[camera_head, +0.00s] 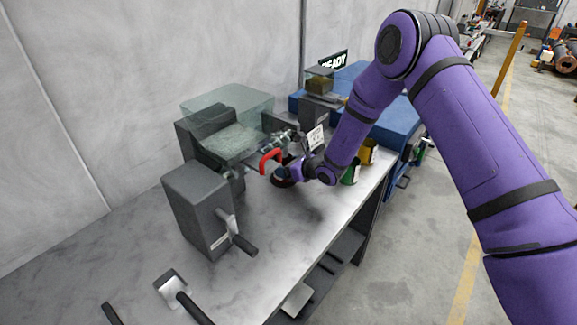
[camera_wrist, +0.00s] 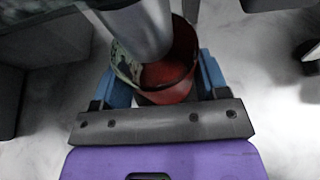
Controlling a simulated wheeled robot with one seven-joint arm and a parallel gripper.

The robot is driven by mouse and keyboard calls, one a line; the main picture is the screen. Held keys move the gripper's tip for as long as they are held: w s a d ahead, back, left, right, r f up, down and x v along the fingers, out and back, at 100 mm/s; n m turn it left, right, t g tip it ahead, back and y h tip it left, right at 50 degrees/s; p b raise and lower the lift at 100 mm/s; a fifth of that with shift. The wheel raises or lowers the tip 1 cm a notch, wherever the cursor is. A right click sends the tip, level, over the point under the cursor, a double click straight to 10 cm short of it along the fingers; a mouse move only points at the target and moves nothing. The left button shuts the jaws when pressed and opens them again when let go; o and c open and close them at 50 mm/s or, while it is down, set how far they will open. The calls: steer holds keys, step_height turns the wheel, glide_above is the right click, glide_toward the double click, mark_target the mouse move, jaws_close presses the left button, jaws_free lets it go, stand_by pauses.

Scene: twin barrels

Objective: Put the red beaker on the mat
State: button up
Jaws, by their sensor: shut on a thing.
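The red beaker (camera_wrist: 172,80) is between the blue fingers of my gripper (camera_wrist: 160,85) in the wrist view. My gripper is shut on it. I look down into its open top and see a red inside; a pale patterned patch shows on its left side. A grey metal cylinder (camera_wrist: 140,28) hangs across the beaker's far left part and hides some of it. In the head view my gripper (camera_head: 286,173) is low over the worktop beside the machine, with a dark reddish round shape under it. I cannot make out the mat in either view.
A dark box with a lever (camera_head: 200,210) is nearer. Green (camera_head: 351,173) and yellow (camera_head: 368,151) containers stand right.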

steer(key=shift+f, duration=0.1)
steer(key=o, duration=1)
steer(key=v, duration=1.2)
